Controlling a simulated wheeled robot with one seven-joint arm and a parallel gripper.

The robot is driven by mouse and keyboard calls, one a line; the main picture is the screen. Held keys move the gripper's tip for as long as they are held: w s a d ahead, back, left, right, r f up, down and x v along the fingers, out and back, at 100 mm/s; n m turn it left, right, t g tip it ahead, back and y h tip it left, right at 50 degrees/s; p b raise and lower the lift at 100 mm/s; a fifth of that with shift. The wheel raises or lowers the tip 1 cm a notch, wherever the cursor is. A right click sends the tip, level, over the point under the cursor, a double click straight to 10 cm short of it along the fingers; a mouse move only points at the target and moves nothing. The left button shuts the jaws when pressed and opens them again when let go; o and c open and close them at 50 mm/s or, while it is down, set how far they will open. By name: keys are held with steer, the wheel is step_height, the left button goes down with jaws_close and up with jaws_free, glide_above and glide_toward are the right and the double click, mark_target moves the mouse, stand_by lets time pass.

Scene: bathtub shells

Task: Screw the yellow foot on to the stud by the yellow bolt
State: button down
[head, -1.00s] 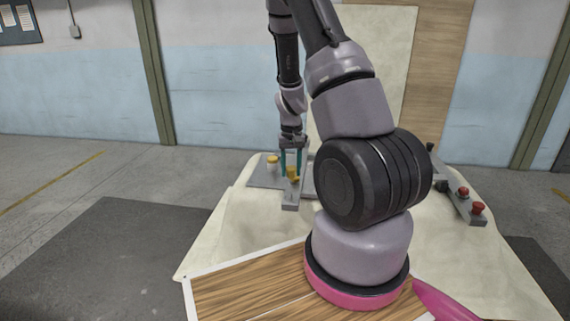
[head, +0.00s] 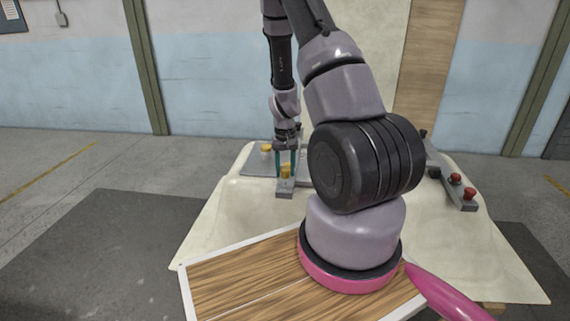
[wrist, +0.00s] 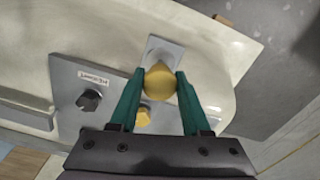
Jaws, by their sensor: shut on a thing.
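My gripper (wrist: 160,84) has teal fingers shut on a rounded yellow foot (wrist: 160,80). In the head view my gripper (head: 286,168) hangs pointing down, with the foot (head: 285,171) low between its fingers, over a grey block (head: 285,191). The wrist view shows the foot in front of a pale grey plate (wrist: 163,50).
Another yellow-topped piece (head: 266,148) stands left of my gripper. A labelled grey plate (wrist: 75,78) carries a dark knob (wrist: 90,100). A grey bar with red-topped parts (head: 456,179) lies at right on the cream tub shell (head: 235,215). The shell's left part is clear.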

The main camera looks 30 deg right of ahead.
mark_target(285, 176)
steer(key=shift+f, duration=0.45)
steer(key=shift+f, duration=1.25)
stand_by(1.1)
steer(key=shift+c, duration=1.4)
jaws_free()
steer(key=shift+r, duration=0.1)
step_height(285, 176, up, 11)
steer(key=shift+f, duration=0.2)
steer(key=shift+c, duration=0.2)
